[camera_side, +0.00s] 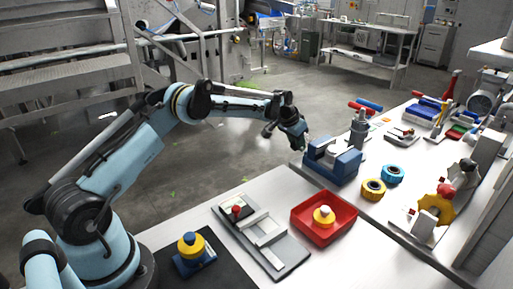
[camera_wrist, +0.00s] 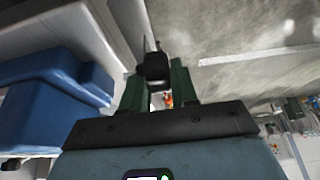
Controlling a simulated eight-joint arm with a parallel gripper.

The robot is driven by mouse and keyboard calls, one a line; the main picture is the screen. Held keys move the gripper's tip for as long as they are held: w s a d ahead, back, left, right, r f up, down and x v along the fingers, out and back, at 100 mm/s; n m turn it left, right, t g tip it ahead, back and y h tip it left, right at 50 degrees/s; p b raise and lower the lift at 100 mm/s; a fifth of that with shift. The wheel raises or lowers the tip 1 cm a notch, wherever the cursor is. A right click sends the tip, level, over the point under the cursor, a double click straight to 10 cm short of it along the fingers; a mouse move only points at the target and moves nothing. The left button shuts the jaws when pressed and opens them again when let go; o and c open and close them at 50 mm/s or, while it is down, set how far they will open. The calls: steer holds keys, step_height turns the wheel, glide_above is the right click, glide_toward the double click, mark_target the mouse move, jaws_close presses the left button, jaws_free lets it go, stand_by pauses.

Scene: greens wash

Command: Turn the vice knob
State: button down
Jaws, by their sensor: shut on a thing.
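The blue vice (camera_side: 345,168) stands on the far part of the bench, with grey metal on its top. Its blue body (camera_wrist: 55,95) fills the left of the wrist view. My gripper (camera_side: 304,146) is at the vice's left end in the side view. In the wrist view, its green fingers (camera_wrist: 157,80) are on both sides of the dark vice knob (camera_wrist: 153,66), and a thin bar crosses the knob. The gripper is shut on the knob. In the side view the gripper hides the knob, so its turn angle cannot be told there.
A red tray (camera_side: 338,237) with a yellow knobbed piece, a grey slide plate (camera_side: 285,262) and a yellow-and-blue knob (camera_side: 192,246) lie nearer. Blue (camera_side: 392,174) and yellow (camera_side: 373,189) rings sit right of the vice. A grey cylinder stands close behind it. Open floor lies left.

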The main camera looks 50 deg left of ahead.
steer(key=shift+f+g, duration=0.1)
steer(key=shift+g, duration=0.9)
steer(key=c, duration=1)
jaws_free()
steer(key=shift+o, duration=0.2)
steer(key=shift+w, duration=0.1)
steer(key=v, duration=1.2)
